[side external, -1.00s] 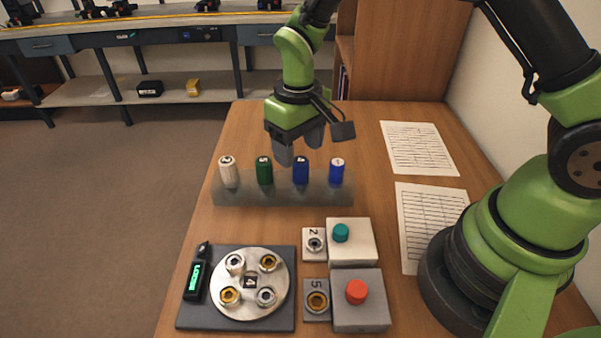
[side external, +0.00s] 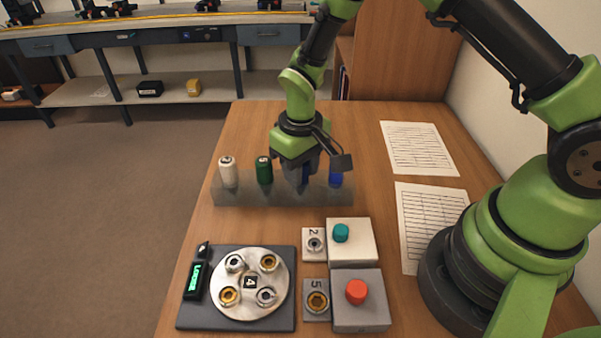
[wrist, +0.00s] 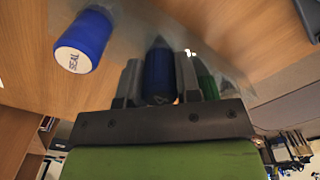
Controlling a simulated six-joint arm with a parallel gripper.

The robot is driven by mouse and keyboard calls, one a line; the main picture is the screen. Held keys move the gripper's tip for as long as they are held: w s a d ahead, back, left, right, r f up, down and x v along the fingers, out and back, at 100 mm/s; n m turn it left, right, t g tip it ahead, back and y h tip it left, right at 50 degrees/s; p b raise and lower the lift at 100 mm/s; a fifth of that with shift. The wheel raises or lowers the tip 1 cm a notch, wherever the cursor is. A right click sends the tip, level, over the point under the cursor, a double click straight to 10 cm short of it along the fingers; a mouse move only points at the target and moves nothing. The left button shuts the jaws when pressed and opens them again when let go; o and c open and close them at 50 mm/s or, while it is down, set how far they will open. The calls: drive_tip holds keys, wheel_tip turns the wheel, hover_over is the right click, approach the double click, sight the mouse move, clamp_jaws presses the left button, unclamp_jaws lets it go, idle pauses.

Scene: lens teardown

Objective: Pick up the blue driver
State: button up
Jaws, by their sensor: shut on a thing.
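Two blue drivers stand in the clear rack (side external: 232,194). The dark blue driver (wrist: 158,72) is between my fingers in the wrist view, and my gripper (wrist: 159,84) is shut on it. In the side view, my gripper (side external: 302,172) is low over the rack and hides most of this driver. The brighter blue driver (side external: 336,179), marked SEAL in the wrist view (wrist: 85,42), stands to the right of my gripper, outside the fingers. The held driver still appears to be in the rack.
A green driver (side external: 264,170) and a white driver (side external: 228,171) stand to the left in the rack. In front are a turntable (side external: 249,253) with several rings, a teal-knob box (side external: 358,243) and a red-knob box (side external: 372,313). Paper sheets (side external: 417,148) lie at right.

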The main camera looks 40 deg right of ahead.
drive_tip(key=r, duration=0.9)
drive_tip(key=shift+a+r, duration=0.1)
drive_tip(key=shift+a, duration=0.2)
drive_tip(key=s+a+f+n, duration=0.1)
drive_tip(key=s+a+n, duration=0.1)
drive_tip(key=a+n, duration=0.4)
drive_tip(key=s+a+f+n, duration=0.2)
drive_tip(key=s+a+n, duration=0.1)
drive_tip(key=a+n, duration=0.3)
drive_tip(key=s+a+f+n, duration=0.1)
drive_tip(key=s+a+n, duration=0.1)
drive_tip(key=a+n, duration=0.4)
drive_tip(key=shift+s+a+f, duration=0.2)
drive_tip(key=shift+a, duration=0.65)
drive_tip(key=shift+s+a+f, duration=0.15)
drive_tip(key=shift+a+f, duration=0.05)
drive_tip(key=shift+a, duration=0.65)
drive_tip(key=n, duration=0.2)
drive_tip(key=f+n, duration=0.1)
drive_tip(key=n, duration=0.1)
drive_tip(key=shift+f, duration=0.2)
drive_tip(key=shift+f, duration=0.75)
